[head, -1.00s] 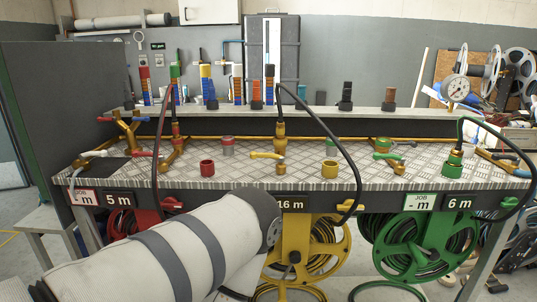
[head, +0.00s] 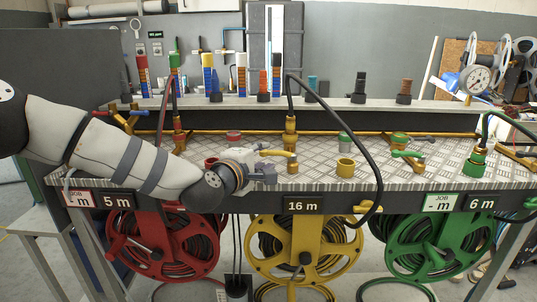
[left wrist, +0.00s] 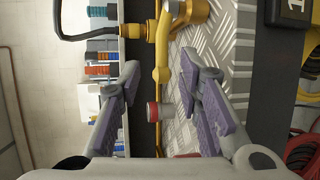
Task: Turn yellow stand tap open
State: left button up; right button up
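The yellow stand tap (head: 292,161) stands on the metal bench top, with its yellow lever pointing left toward my left gripper (head: 268,169). In the left wrist view the yellow lever (left wrist: 161,60) lies between the fingertips of my left gripper (left wrist: 159,62), beyond a clear gap on both sides. The brass tap body shows at the top of that view. My left gripper is open, with purple-grey pads apart and nothing held. I cannot tell how far the lever is from the fingers in depth. My right gripper is not in view.
A yellow cup (head: 345,168) stands right of the tap. A red-topped fitting (left wrist: 154,111) is near the fingers. A black hose (head: 345,120) arches over the bench to its front edge. The yellow reel (head: 258,250) hangs below. A green tap (head: 411,156) stands farther right.

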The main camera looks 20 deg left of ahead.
aim_at(270, 153)
pick_arm(q)
jog(key=x, duration=0.5)
jog(key=shift+w+f+b, duration=0.15)
jog(key=shift+f+b, duration=0.2)
jog(key=shift+b, duration=0.05)
jog(key=shift+w+r, duration=0.1)
jog(key=shift+w, duration=0.25)
jog(key=shift+r, duration=0.1)
grip_shut()
